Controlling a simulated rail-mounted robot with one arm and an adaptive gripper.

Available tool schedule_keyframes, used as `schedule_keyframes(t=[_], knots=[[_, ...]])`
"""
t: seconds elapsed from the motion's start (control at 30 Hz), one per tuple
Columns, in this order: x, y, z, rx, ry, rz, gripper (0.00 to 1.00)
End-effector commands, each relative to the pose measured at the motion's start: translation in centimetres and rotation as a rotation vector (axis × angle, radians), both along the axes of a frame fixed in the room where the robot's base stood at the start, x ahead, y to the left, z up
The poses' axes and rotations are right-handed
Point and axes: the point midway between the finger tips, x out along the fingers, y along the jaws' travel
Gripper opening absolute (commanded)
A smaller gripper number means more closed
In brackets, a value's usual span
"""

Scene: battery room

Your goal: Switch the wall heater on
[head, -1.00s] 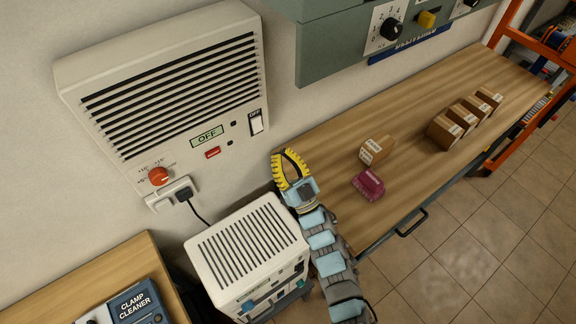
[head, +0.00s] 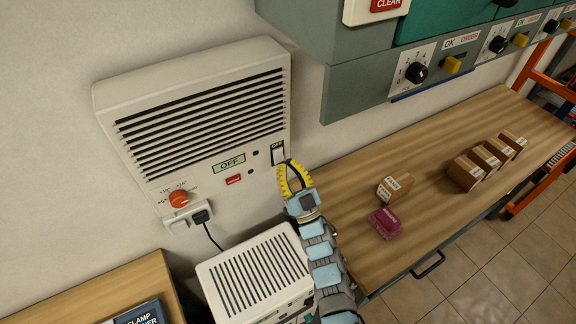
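The white wall heater (head: 108,100) hangs on the wall at left, with dark slats. Its small green display (head: 229,164) reads OFF. A white rocker switch (head: 278,154) with a small dark label sits at the heater's right edge. An orange-red dial (head: 179,198) is at its lower left. My gripper (head: 286,164), with yellow ridged fingers, points up just below the switch and overlaps its lower edge in the picture; I cannot tell whether it touches. A gap shows between the bowed fingers, but whether their tips meet is unclear. Nothing is seen held.
A black plug sits in a wall socket (head: 176,222) under the heater. A white slotted unit (head: 255,272) stands below. A grey-green cabinet (head: 345,92) juts out at upper right. A wooden bench (head: 345,170) carries several cartons and a magenta box (head: 385,222).

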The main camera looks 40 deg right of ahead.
Motion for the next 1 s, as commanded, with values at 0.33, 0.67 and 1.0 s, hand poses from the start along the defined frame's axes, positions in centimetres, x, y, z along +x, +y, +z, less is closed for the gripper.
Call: schedule_keyframes(t=[0.33,0.67,1.0], knots=[[0.6,-0.2,-0.8,-0.012,-0.051,0.001,0.0],[1.0,-0.3,-0.3,-0.037,-0.136,0.002,0.0],[0.1,-0.1,-1.5,-0.035,-0.131,0.001,0.0]])
